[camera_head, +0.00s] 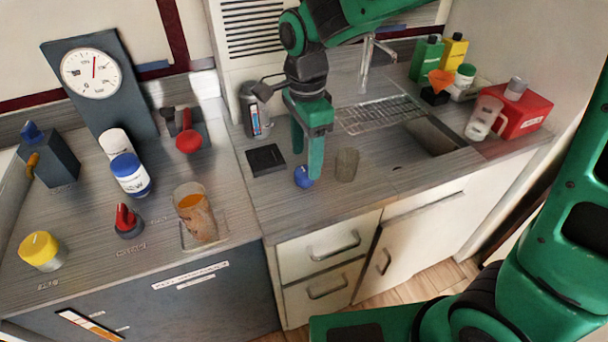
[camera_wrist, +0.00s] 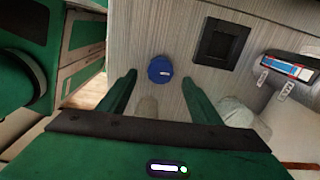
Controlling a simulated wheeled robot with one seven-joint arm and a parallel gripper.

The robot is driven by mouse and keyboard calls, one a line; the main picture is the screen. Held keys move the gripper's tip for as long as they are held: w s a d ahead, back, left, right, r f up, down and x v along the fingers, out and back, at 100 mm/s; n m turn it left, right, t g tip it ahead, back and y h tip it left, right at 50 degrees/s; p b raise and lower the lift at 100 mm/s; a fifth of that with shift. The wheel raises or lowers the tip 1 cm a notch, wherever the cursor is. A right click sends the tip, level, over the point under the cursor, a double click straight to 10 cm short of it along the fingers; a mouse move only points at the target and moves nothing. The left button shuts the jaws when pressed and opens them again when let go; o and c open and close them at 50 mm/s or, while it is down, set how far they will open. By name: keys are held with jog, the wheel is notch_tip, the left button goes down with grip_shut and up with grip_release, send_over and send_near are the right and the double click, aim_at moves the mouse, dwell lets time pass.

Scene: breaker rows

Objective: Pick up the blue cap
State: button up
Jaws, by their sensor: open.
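A small blue cap (camera_head: 303,177) lies on the grey wood-grain counter near its front edge. In the wrist view the blue cap (camera_wrist: 160,69) shows ahead of my fingertips and between their lines. My gripper (camera_head: 306,164) is open, with its green fingers pointing down at the cap. In the wrist view my gripper (camera_wrist: 161,82) has its two fingers well apart with nothing held. I cannot tell the exact height of the fingertips above the counter. In the head view one finger stands right beside the cap.
A clear glass (camera_head: 346,165) stands close to the right of the cap. A black square tray (camera_head: 266,160) lies to its left. A grey canister (camera_head: 254,112) stands behind. A blue-lidded jar (camera_head: 131,175) and a red lever (camera_head: 127,220) are on the left counter. A sink (camera_head: 432,134) is at right.

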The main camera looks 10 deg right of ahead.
aim_at(305, 171)
jog(key=shift+a+f, duration=0.1)
jog(key=shift+f, duration=2.75)
jog(key=shift+c, duration=0.5)
jog(key=c, duration=1)
